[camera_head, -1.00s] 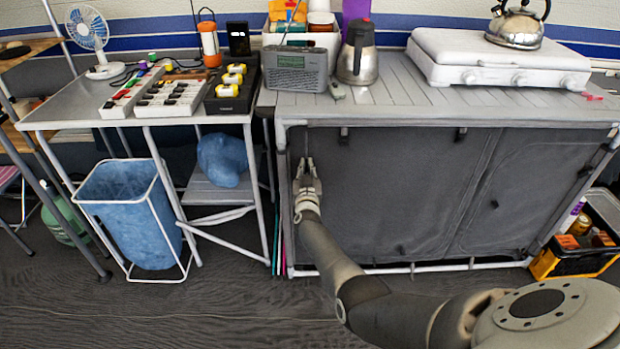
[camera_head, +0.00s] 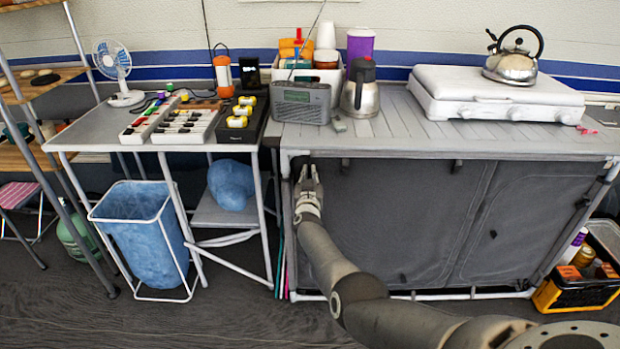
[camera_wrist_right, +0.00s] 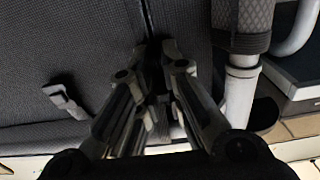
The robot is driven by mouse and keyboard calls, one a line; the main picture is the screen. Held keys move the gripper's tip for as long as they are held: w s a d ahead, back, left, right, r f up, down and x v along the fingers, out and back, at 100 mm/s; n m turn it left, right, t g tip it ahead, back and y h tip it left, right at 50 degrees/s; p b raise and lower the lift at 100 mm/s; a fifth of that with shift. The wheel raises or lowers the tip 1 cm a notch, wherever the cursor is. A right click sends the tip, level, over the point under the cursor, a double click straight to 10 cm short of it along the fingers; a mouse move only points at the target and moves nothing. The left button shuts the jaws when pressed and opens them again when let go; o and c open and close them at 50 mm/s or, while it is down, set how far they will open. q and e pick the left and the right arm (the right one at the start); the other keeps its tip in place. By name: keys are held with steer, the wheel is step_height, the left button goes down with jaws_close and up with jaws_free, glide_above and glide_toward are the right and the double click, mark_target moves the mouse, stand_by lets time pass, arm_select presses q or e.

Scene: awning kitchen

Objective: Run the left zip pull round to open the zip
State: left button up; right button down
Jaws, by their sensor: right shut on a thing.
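The dark grey fabric front (camera_head: 395,220) of the camping cupboard hangs flat under the grey slatted top. My right gripper (camera_head: 308,172) is at the upper left corner of this front, just below the top edge and beside the left leg. In the right wrist view, its fingers (camera_wrist_right: 158,60) are close together against the fabric seam. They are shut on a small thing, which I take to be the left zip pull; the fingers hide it. A small dark tab (camera_head: 493,234) hangs on the right part of the front. My left gripper is not in view.
A grey strap tab (camera_wrist_right: 66,102) lies beside the fingers in the right wrist view. On the cupboard top (camera_head: 400,125) stand a radio (camera_head: 300,103), a steel jug (camera_head: 361,92) and a white stove (camera_head: 495,98) with a kettle (camera_head: 512,66). A blue bin (camera_head: 145,232) stands left.

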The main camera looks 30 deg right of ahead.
steer(key=shift+w+r, duration=0.1)
steer(key=shift+r, duration=0.25)
steer(key=c, duration=1.5)
jaws_free()
steer(key=shift+c, duration=0.2)
steer(key=shift+f, duration=0.1)
steer(key=shift+a, duration=0.1)
steer(key=v, duration=0.2)
steer(key=shift+s+a, duration=0.15)
steer(key=shift+s, duration=0.25)
steer(key=shift+v, duration=2.3)
